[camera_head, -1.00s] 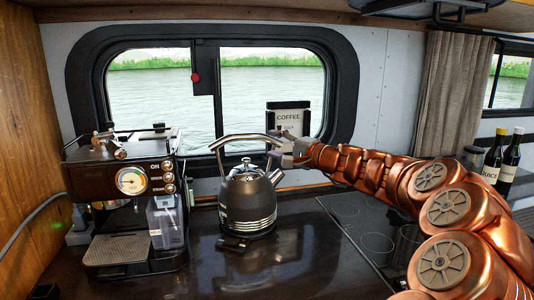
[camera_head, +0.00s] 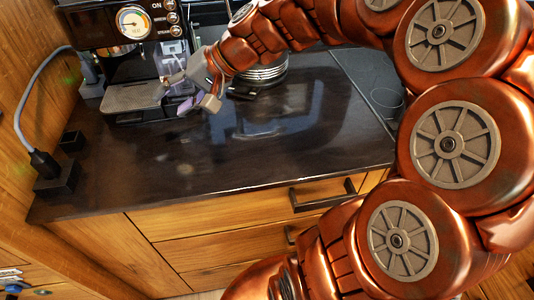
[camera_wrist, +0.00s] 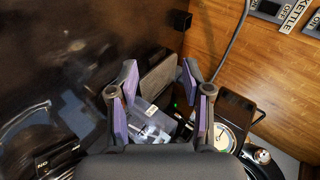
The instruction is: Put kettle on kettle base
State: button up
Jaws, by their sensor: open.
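The dark steel kettle (camera_head: 262,76) stands upright on the counter, right of the coffee machine. My arm hides most of it; its banded lower part shows. A dark piece (camera_head: 240,93) juts from its foot and looks like part of the kettle base; how the kettle sits on it cannot be seen. At the left edge of the wrist view are dark curved shiny rims (camera_wrist: 25,120), probably the kettle's. My gripper (camera_head: 187,96) is open and empty, in front of the coffee machine and left of the kettle, apart from it. Its spread fingers show in the wrist view (camera_wrist: 160,85).
The coffee machine (camera_head: 128,40) with its drip tray (camera_head: 130,98) stands close behind my gripper. A plug with a grey cord sits in a black box (camera_head: 56,177) at the left. A switch panel labelled KETTLE (camera_wrist: 293,14) is on the wood wall. The front counter is clear.

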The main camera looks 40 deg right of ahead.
jog(key=s+a+f+n+g+h, duration=0.2)
jog(key=s+a+f+n+g, duration=0.15)
jog(key=s+f, duration=0.5)
jog(key=s+d+f+n+g+h, duration=0.1)
jog(key=s+d+f+g+h, duration=0.1)
jog(key=s, duration=0.7)
jog(key=s+d+f+n+g+h, duration=0.1)
jog(key=s+d+f+g+h, duration=0.1)
jog(key=s, duration=0.6)
jog(key=shift+s+d+f+g+h, duration=0.35)
jog(key=shift+d+f+h, duration=0.55)
jog(key=shift+d+h, duration=0.35)
notch_tip(320, 180, up, 5)
jog(key=p, duration=0.5)
